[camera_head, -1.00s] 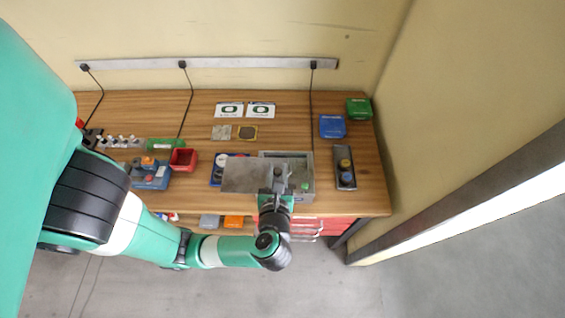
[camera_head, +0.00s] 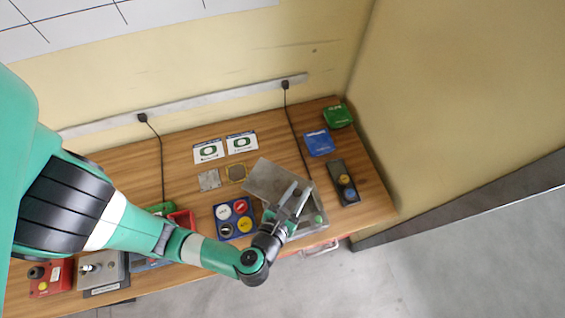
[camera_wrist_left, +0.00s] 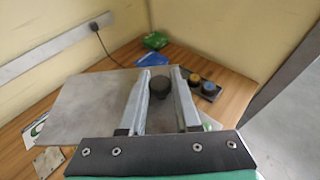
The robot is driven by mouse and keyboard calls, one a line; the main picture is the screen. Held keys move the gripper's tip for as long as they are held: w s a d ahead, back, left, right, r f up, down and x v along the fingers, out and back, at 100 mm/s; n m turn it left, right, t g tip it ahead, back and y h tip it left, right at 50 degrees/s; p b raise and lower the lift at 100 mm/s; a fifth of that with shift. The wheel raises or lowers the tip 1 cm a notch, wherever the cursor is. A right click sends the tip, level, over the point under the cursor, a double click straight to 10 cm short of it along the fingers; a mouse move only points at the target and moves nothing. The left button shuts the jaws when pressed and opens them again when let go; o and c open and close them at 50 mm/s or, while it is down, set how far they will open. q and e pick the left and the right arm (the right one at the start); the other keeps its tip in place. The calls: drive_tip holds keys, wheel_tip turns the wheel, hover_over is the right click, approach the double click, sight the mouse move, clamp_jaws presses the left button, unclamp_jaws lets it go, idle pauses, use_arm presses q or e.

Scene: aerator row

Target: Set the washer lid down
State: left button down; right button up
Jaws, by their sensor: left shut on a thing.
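The washer lid is a flat grey metal plate (camera_head: 268,180) with a dark round knob (camera_wrist_left: 158,86). My left gripper (camera_head: 294,192) is shut on the lid; in the left wrist view its two fingers (camera_wrist_left: 157,73) stand on either side of the knob. The grey washer box (camera_head: 308,228) with a green button (camera_head: 318,219) shows below and right of the lid, partly hidden by the lid and gripper. The lid sits offset toward the back left of the box; I cannot tell whether they touch. My right gripper is not in view.
A blue tray with coloured discs (camera_head: 223,228) lies close left of the lid. A dark two-button box (camera_head: 344,183), a blue box (camera_head: 319,142) and a green box (camera_head: 338,116) stand at right. Cards (camera_head: 241,142) and a grey square (camera_head: 209,180) lie behind. Bare wood shows at the back left.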

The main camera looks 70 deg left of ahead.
use_arm(q)
drive_tip(key=w+a+f+b, duration=0.1)
drive_tip(key=w+a+f, duration=0.1)
drive_tip(key=a+f, duration=0.4)
drive_tip(key=w+a+f+b, duration=0.2)
drive_tip(key=w+a+f, duration=0.1)
drive_tip(key=a+f, duration=0.4)
drive_tip(key=shift+w, duration=0.25)
drive_tip(key=shift+f+b, duration=0.1)
drive_tip(key=shift+b, duration=0.2)
drive_tip(key=shift+f+b, duration=0.45)
drive_tip(key=shift+f, duration=0.1)
drive_tip(key=c, duration=0.6)
unclamp_jaws()
drive_tip(key=shift+r, duration=0.15)
